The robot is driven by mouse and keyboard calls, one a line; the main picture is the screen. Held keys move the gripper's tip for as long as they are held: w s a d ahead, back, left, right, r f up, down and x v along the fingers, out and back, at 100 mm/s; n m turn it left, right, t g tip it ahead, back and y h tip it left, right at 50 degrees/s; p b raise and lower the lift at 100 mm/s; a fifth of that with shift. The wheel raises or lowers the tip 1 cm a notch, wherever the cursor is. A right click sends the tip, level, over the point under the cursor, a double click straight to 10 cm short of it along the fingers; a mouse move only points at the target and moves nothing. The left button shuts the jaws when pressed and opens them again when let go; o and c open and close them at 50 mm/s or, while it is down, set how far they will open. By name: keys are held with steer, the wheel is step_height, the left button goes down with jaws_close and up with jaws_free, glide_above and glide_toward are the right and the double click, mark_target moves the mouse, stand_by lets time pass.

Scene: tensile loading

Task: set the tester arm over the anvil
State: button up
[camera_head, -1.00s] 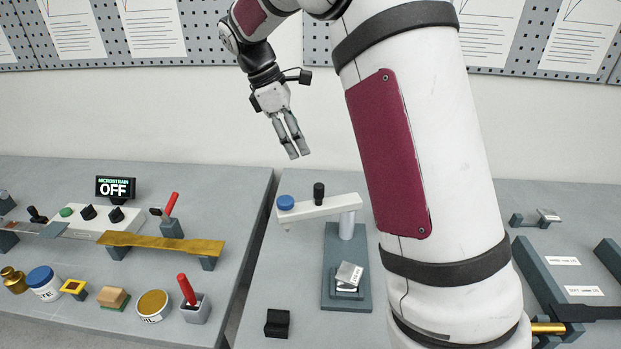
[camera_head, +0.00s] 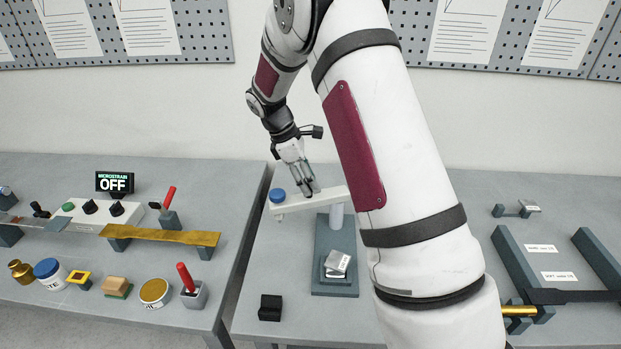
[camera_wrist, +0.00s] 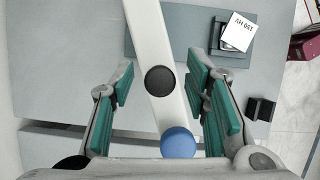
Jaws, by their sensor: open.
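The tester arm (camera_head: 322,199) is a white bar on a post that rises from a dark grey base (camera_head: 335,245). Its blue-capped end (camera_head: 278,195) points left, away from the block on the base. The anvil (camera_head: 337,264) is a small block on the front of the base, with a light labelled piece on it; it also shows in the wrist view (camera_wrist: 233,38). My gripper (camera_head: 311,193) is open, low over the bar at its black knob. In the wrist view the knob (camera_wrist: 160,80) stands between my fingers (camera_wrist: 165,105), apart from them.
A black block (camera_head: 270,307) lies on the table front. The left table holds a sign reading OFF (camera_head: 115,183), a brass strip (camera_head: 165,236), jars and red-handled tools. A grey frame (camera_head: 510,262) is at right. The table left of the base is mostly clear.

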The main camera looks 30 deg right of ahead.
steer(key=shift+f, duration=0.1)
jaws_close()
